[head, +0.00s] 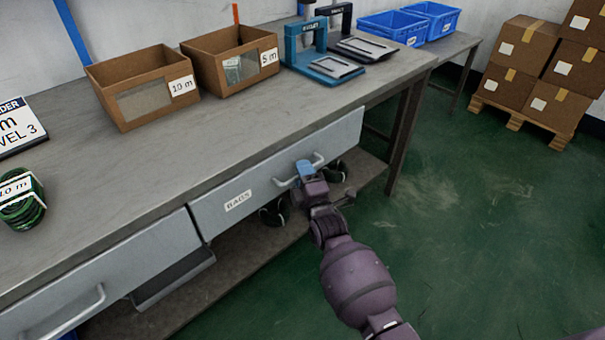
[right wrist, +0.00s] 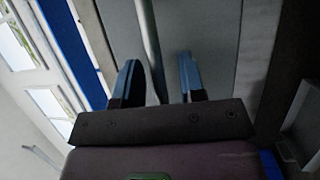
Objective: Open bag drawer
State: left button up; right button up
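The bag drawer (head: 239,201) is a grey drawer front under the workbench, with a white BAGS label. It looks shut, about level with the drawer to its left. Its bar handle (head: 281,184) shows in the head view and also as a grey bar in the right wrist view (right wrist: 147,32). My right gripper (head: 304,167) is at the handle. In the right wrist view my right gripper's (right wrist: 157,78) two blue fingers stand apart, one on each side of the bar, with gaps visible. My left gripper is in neither view.
A second drawer with a handle (head: 75,315) is at the lower left. Cardboard bins (head: 120,108), a blue device (head: 315,60) and green coils (head: 22,208) stand on the bench (head: 200,140). Dark round items lie on the lower shelf behind my gripper. Green floor (head: 480,240) to the right is clear.

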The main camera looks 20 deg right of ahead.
jog(key=shift+c, duration=0.5)
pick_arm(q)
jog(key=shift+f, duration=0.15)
pick_arm(e)
grip_shut()
jog(key=shift+s, duration=0.1)
pick_arm(q)
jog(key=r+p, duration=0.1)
jog(key=p, duration=0.2)
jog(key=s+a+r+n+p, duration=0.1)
jog(key=p, duration=0.2)
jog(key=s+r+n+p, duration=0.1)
jog(key=p, duration=0.2)
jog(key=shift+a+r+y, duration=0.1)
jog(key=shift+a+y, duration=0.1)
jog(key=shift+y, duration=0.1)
pick_arm(e)
jog(key=s+d, duration=0.4)
jog(key=s, duration=0.6)
jog(key=s+d, duration=0.4)
jog(key=s, duration=0.7)
jog(key=s+d, duration=0.3)
jog(key=s, duration=0.8)
jog(key=shift+d, duration=0.4)
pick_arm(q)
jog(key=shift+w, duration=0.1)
pick_arm(e)
jog(key=shift+s, duration=0.1)
jog(key=shift+o, duration=0.5)
grip_release()
